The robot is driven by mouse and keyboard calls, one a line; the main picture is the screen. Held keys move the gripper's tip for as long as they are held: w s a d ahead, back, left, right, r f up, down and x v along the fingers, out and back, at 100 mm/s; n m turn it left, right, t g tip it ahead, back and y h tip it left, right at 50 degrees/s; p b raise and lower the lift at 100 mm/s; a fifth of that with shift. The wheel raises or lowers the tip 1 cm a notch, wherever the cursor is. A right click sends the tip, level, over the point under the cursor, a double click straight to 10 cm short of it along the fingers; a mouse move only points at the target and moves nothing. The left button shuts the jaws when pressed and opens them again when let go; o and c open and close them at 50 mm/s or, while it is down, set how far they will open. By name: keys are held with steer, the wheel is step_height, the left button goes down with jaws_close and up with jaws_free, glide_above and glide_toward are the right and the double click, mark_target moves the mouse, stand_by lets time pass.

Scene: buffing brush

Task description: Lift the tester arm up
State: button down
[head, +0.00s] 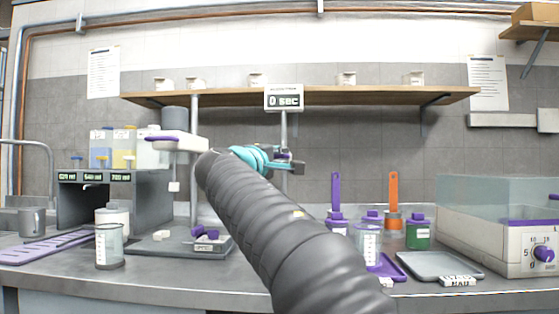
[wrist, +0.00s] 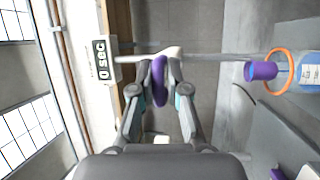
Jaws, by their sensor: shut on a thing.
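The tester stand has a thin upright pole (head: 283,125) with a "0 sec" display (head: 284,98) at its top. In the wrist view the display (wrist: 103,60) is at the left, and the pole (wrist: 215,56) runs sideways. A purple grip (wrist: 159,82) joined to a white piece (wrist: 173,53) by the pole appears to be the tester arm's end. My gripper (wrist: 161,75) is shut on this purple grip, one finger on each side. In the head view my gripper (head: 284,158) is beside the pole, and my arm hides the lower part of the stand.
A white device with a purple end (head: 180,141) stands left of my arm. A beaker (head: 109,246) is at the front left. Purple-capped containers (head: 371,219), a grey tray (head: 440,265) and a clear-walled tank (head: 505,205) stand right. A shelf (head: 220,97) runs behind.

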step_height(320, 180, up, 6)
steer(key=p, duration=0.4)
steer(key=shift+s+r, duration=0.1)
steer(key=shift+r, duration=0.05)
steer(key=c, duration=1.2)
jaws_free()
steer(key=shift+s+a+f, duration=0.15)
steer(key=shift+f, duration=0.05)
steer(key=v, duration=1.1)
steer(key=shift+s, duration=0.25)
